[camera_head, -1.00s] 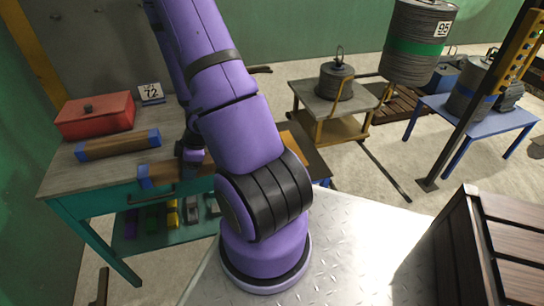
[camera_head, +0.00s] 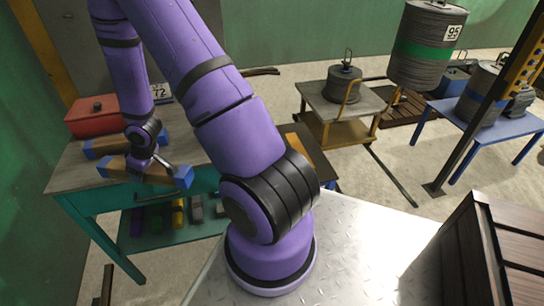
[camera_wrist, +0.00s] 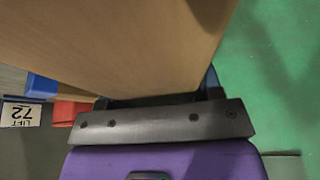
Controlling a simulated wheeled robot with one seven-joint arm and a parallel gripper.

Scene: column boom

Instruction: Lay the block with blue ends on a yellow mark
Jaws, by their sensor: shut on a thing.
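My gripper (camera_head: 143,163) is shut on a wooden block with blue ends (camera_head: 130,171). It holds the block near the bench's front edge; I cannot tell how high above the top. In the wrist view the block's brown face (camera_wrist: 120,40) fills the upper middle, above my gripper (camera_wrist: 160,98). A second block with blue ends (camera_head: 91,151) lies on the bench behind the held one, partly hidden. An orange-yellow patch (camera_head: 292,141) shows on a dark surface right of my arm; I cannot tell whether it is a yellow mark.
The bench (camera_head: 72,178) carries a red box (camera_head: 90,118) and a sign reading 72 (camera_head: 158,90). Several small coloured things stand on its lower shelf. A grey drum (camera_head: 418,70) marked 95 hangs at the right. A dark wooden crate (camera_head: 500,240) stands at lower right.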

